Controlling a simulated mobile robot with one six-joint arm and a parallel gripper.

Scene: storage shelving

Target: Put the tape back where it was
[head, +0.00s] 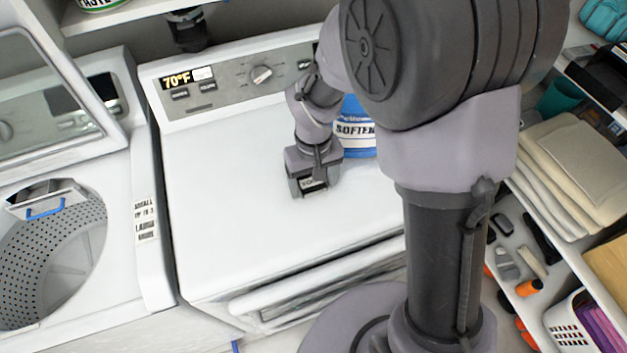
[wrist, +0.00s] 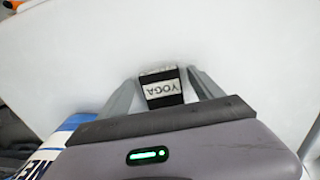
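The tape (wrist: 162,90) is a black block with a white label reading YOGA, upside down in the wrist view. It also shows in the head view (head: 313,184), low at my gripper, over the white dryer top (head: 240,220). My gripper (head: 309,188) points down there, left of the softener jug. In the wrist view the two fingers of my gripper (wrist: 163,78) are on either side of the tape, with their tips close to its sides. I cannot tell whether they touch it, or whether the tape rests on the dryer top.
A blue and white softener jug (head: 357,130) stands right beside my gripper. The dryer control panel (head: 235,75) is behind. An open washer (head: 70,225) is at left. Shelves with folded towels (head: 573,170) and a white basket (head: 575,325) are at right. The dryer top's left part is clear.

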